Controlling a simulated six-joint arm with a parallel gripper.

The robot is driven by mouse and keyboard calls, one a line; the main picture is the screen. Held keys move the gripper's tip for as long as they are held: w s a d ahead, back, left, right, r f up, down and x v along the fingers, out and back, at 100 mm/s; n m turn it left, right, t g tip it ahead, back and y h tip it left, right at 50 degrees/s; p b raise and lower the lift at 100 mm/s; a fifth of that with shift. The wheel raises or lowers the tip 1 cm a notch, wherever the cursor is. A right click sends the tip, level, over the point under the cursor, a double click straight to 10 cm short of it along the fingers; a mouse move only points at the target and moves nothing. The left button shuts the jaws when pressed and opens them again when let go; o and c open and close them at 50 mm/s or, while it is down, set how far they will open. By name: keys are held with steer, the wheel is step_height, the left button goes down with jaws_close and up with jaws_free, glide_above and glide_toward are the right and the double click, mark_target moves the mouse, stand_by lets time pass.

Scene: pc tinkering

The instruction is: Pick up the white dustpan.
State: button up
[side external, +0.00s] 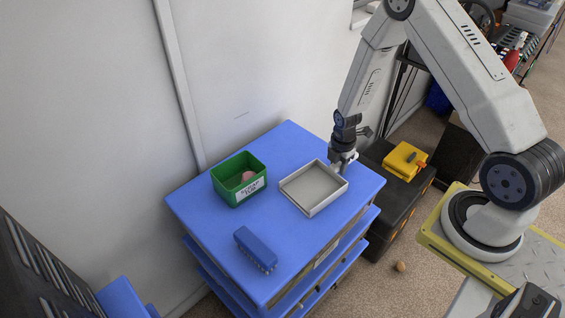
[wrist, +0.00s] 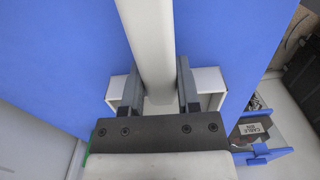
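The white dustpan (side external: 313,187) lies flat on the blue cart top, its shallow square pan near the right edge. My gripper (side external: 343,165) is at the pan's back right side, pointing down. In the wrist view, the white handle (wrist: 150,40) runs up between the two fingers of my gripper (wrist: 160,75), with part of the pan (wrist: 207,82) showing beyond them. The fingers stand apart, one on each side of the handle, with a narrow gap seen at the right. The handle is mostly hidden behind my gripper in the side view.
A green labelled bin (side external: 239,182) stands left of the dustpan with a pinkish item inside. A blue brush (side external: 255,249) lies near the cart's front edge. The white wall (side external: 90,110) is behind the cart. A black case (side external: 384,205) with a yellow item (side external: 405,160) stands at right.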

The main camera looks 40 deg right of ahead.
jaws_close()
steer(key=shift+r, duration=0.1)
steer(key=shift+r, duration=1.05)
steer(key=s+a+r, duration=0.3)
steer(key=s+r, duration=0.7)
steer(key=s, duration=0.3)
steer(key=shift+s+a+r, duration=0.25)
steer(key=shift+s+r, duration=0.05)
steer(key=shift+r, duration=0.05)
steer(key=shift+w, duration=0.1)
